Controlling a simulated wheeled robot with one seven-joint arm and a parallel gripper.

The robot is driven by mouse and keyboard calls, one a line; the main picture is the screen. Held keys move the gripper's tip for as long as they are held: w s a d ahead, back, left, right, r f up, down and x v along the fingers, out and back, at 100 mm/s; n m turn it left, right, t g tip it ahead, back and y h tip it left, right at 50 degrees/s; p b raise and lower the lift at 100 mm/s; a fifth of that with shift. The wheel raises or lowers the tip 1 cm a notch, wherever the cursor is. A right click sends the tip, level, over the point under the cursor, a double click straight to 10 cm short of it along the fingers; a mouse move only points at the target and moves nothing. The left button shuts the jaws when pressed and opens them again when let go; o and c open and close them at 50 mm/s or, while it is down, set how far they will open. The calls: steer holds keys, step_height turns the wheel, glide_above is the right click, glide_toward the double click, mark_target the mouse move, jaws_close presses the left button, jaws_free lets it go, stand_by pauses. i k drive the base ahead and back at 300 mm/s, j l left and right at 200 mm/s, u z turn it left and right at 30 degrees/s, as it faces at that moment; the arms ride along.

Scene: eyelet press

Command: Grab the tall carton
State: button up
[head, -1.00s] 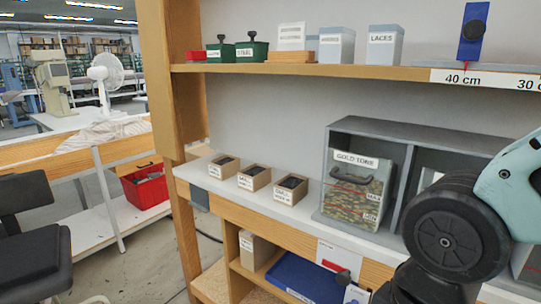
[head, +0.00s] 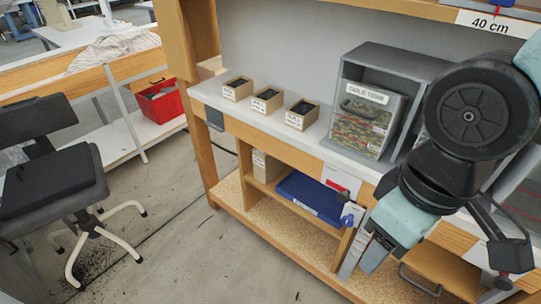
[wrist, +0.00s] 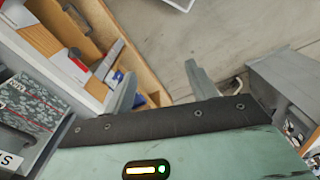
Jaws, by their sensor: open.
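A tall beige carton (head: 263,165) with a small white label stands upright in the open shelf under the bench, left of a blue tray. I take it as the tall carton. My gripper (head: 358,268) hangs low in front of the bench, to the right of the carton and apart from it. In the wrist view my gripper (wrist: 163,82) has its two fingers spread with nothing between them, over the floor. I cannot make out the carton in the wrist view.
The blue tray (head: 310,195) lies on the shelf right of the carton. Three small labelled bins, one of them here (head: 301,115), and a grey cabinet (head: 385,52) stand on the bench top. A black chair (head: 58,175) is at left. The floor between is clear.

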mark_target(266, 167)
steer(key=i+j+z, duration=0.1)
steer(key=j, duration=0.4)
steer(key=i+j+z, duration=0.15)
steer(key=j, duration=0.4)
steer(key=i+j+z, duration=0.1)
steer(key=i+j, duration=0.15)
steer(key=j, duration=0.3)
steer(key=i+j+z, duration=0.15)
steer(key=j, duration=0.4)
steer(key=j+z, duration=0.1)
steer(key=j, duration=0.45)
steer(key=i, duration=0.05)
